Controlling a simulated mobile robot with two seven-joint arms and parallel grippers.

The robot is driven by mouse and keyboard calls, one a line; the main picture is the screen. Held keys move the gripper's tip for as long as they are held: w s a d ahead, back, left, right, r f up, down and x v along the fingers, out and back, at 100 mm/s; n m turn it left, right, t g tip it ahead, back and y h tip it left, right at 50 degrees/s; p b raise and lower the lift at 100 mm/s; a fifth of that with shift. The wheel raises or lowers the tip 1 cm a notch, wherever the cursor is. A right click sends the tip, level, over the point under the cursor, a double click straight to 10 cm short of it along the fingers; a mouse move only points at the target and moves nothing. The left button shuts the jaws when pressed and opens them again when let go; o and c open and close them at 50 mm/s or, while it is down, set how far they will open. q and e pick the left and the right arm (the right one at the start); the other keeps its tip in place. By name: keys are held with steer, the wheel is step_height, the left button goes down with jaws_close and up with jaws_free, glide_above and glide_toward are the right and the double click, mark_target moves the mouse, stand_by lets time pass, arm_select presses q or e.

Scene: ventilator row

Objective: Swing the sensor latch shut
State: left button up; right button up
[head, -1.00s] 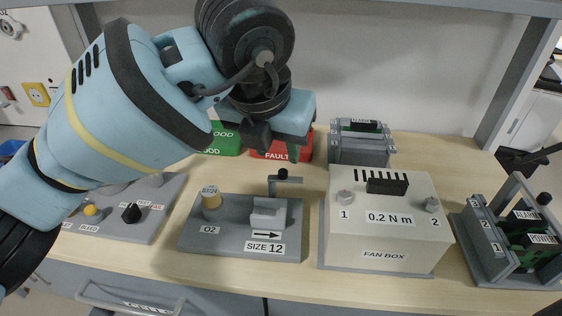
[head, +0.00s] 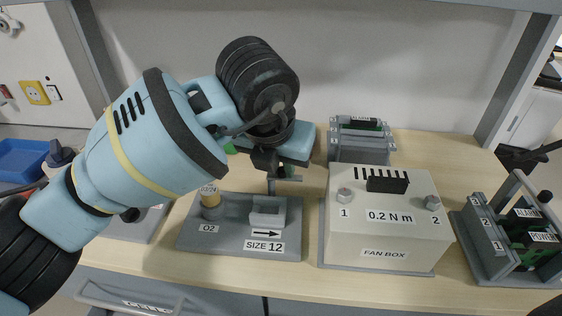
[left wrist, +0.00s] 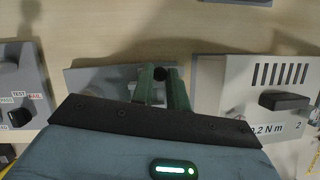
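The sensor base (head: 190,241) is a grey plate marked O2 and SIZE 12. A gold-topped O2 cell (head: 210,197) stands on its left, and a pale open-topped holder (head: 267,212) sits on its right. Behind the holder, a grey latch arm (head: 288,179) with a black knob tops a thin post. My left gripper (head: 276,169) is over the latch, partly covering it. In the left wrist view its two green fingers (left wrist: 162,88) are a little apart, with the black knob (left wrist: 160,73) between them near the tips. Contact cannot be told. My right gripper is not seen.
The white fan box (head: 383,225) stands close right of the sensor base. A grey rack (head: 362,148) is behind, and a grey module frame (head: 490,240) stands far right. Another grey panel (head: 130,232) lies left, partly behind my arm. Bare wooden bench shows between them.

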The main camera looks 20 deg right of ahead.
arm_select(q)
jaws_close()
steer(key=shift+a+m, duration=0.1)
steer(key=shift+m, duration=0.2)
steer(key=m, duration=0.2)
steer(key=m+g+h+p, duration=0.1)
steer(key=shift+s+a+m, duration=0.15)
steer(key=shift+a+m, duration=0.1)
steer(key=shift+m, duration=0.05)
steer(key=m, duration=0.1)
steer(key=m+g, duration=0.1)
steer(key=m, duration=0.1)
steer(key=m+g, duration=0.1)
steer(key=m, duration=0.1)
steer(key=shift+s+a+h+p, duration=0.1)
steer(key=shift+a+h+p, duration=0.25)
steer(key=shift+a+h, duration=0.05)
steer(key=m+g, duration=0.1)
steer(key=m, duration=0.3)
steer(key=shift+a+g, duration=0.3)
steer(key=shift+g, duration=0.1)
steer(key=shift+w+a+m+g+y+b, duration=0.15)
steer(key=shift+m+g, duration=0.1)
steer(key=shift+m, duration=0.5)
steer(key=shift+a+m+g+y+b, duration=0.1)
steer(key=shift+m+g+y, duration=0.15)
steer(key=shift+m, duration=0.55)
steer(key=shift+w+a+m+g+y+b, duration=0.1)
steer(key=shift+m+g, duration=0.2)
steer(key=shift+m, duration=0.45)
